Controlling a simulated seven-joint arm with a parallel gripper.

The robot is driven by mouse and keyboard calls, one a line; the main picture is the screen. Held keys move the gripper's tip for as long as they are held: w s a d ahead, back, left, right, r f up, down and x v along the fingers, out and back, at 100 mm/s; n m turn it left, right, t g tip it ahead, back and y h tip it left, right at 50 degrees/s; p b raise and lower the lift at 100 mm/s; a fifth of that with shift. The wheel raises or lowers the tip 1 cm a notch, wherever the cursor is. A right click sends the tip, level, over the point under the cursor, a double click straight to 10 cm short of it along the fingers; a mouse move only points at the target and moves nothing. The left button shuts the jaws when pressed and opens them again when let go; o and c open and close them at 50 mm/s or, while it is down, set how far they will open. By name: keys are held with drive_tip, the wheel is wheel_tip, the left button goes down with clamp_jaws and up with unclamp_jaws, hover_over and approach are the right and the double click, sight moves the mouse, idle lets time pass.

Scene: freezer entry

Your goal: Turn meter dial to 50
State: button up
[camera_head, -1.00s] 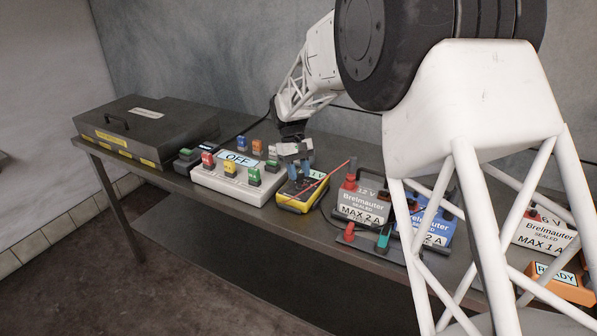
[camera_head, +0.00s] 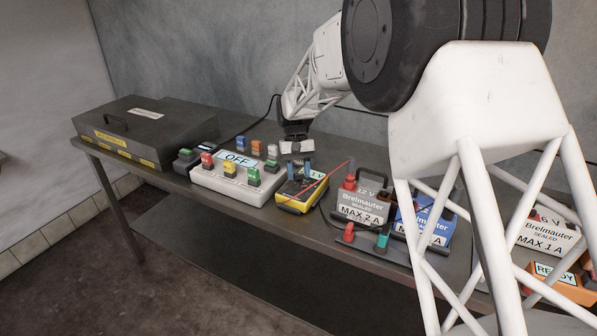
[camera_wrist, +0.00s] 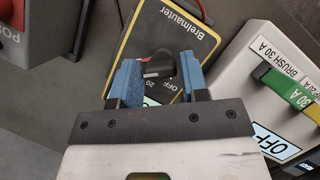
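The meter (camera_head: 294,206) is a yellow-edged box with a dark face, lying on the bench between the white switch box and the grey battery. In the wrist view, its dark face (camera_wrist: 188,32) carries the name Brelmauter, a small lit display, and the labels "OFF" and "20". The black dial (camera_wrist: 158,68) shows between my blue fingers. My gripper (camera_head: 300,171) is just above the meter with its fingers pointing down. In the wrist view, my gripper (camera_wrist: 159,80) is open, with one finger on each side of the dial. Any contact cannot be told.
The white switch box (camera_head: 225,182), marked "OFF", is left of the meter. A grey 12 V battery (camera_head: 362,199) and a blue battery (camera_head: 436,222) stand to its right. A red lead crosses near the meter. A dark case (camera_head: 150,125) fills the bench's left end.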

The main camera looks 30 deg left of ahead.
drive_tip(key=shift+o, duration=1.4)
drive_tip(key=shift+r, duration=0.15)
drive_tip(key=v, duration=0.7)
drive_tip(key=shift+w+r, duration=0.2)
